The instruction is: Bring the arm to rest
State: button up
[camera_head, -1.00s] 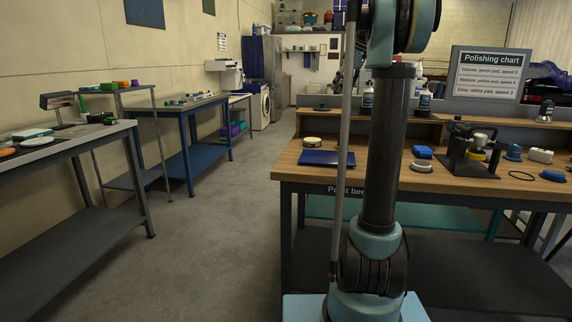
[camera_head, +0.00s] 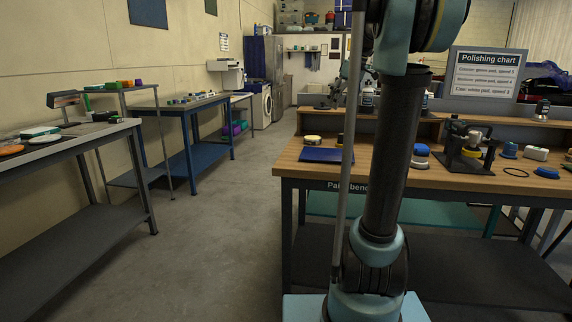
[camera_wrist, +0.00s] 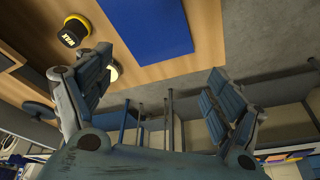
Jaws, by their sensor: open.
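My gripper (camera_wrist: 158,66) shows in the wrist view, with its two blue-grey fingers spread wide apart. Nothing is between them. Beyond the fingers are the wooden bench top (camera_wrist: 125,72) and a blue flat panel (camera_wrist: 150,22). In the head view my arm rises in front of the bench, its lower link leaning right toward the top. I cannot make out the gripper there.
The wooden bench (camera_head: 300,171) holds a blue panel (camera_head: 322,155), a polisher (camera_head: 468,146) and several pads. A black, yellow-rimmed item (camera_wrist: 72,32) lies near one finger. A polishing chart (camera_head: 485,74) stands behind. The left aisle floor (camera_head: 225,215) is clear.

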jog(key=s+a+f+m+h, duration=0.1)
jog(key=s+f+m+h, duration=0.2)
jog(key=s+f, duration=3)
jog(key=s+m, duration=0.1)
jog(key=m, duration=0.4)
jog(key=shift+s+a+f+m, duration=0.2)
jog(key=shift+a+f+m, duration=0.05)
jog(key=shift+f+m, duration=0.05)
jog(key=shift+w+f, duration=0.2)
jog(key=shift+w, duration=0.25)
